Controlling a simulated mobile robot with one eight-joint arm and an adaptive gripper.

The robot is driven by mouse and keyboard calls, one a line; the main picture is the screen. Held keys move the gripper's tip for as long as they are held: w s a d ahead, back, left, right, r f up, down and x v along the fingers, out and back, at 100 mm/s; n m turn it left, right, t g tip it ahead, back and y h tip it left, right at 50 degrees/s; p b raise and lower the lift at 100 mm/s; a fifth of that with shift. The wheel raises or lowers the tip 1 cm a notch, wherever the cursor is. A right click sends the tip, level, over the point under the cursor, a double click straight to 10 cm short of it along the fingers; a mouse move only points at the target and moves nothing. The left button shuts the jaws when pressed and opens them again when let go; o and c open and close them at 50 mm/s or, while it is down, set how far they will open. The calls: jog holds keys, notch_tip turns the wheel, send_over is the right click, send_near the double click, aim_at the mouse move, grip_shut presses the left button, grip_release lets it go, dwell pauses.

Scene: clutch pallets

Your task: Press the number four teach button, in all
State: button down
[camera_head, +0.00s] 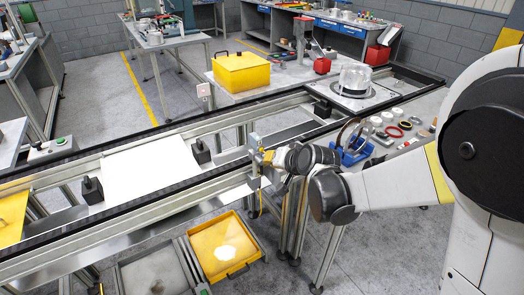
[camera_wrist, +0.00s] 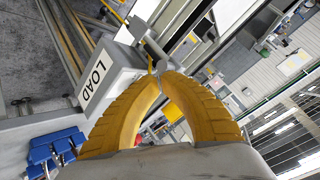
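My gripper (camera_wrist: 163,76) has two yellow ribbed fingers, and their tips meet or nearly meet in the wrist view. In the head view my gripper (camera_head: 264,157) is at the near rail of the conveyor, close to a small grey box (camera_head: 255,141). In the wrist view a grey housing labelled LOAD (camera_wrist: 97,75) is just left of and beyond the fingertips, with a grey lever-like part and a yellow cable by it. I cannot make out a button numbered four. The fingers and my wrist hide part of the housing; contact cannot be told.
The conveyor frame (camera_head: 110,222) runs across the head view with a white plate (camera_head: 150,168) on it. A yellow lidded box (camera_head: 241,71) stands behind. A blue stand (camera_head: 350,152) and small parts lie right of my gripper. A yellow tray (camera_head: 224,247) is below.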

jog(key=shift+s+d, duration=0.5)
jog(key=shift+s, duration=0.25)
jog(key=shift+s+d, duration=0.45)
jog(key=shift+s, duration=0.25)
jog(key=s+d+r+h, duration=0.1)
jog(key=s+d+r, duration=0.1)
jog(key=s+d, duration=0.3)
jog(key=s+d+r+n+g+h, duration=0.1)
jog(key=s+d, duration=0.5)
jog(key=s, duration=0.6)
jog(key=s+d+r+g+h, duration=0.1)
jog(key=s+d+r+h, duration=0.2)
jog(key=s+d, duration=0.2)
jog(key=s, duration=0.3)
jog(key=shift+s+d+r+n, duration=0.3)
jog(key=shift+s+d, duration=0.1)
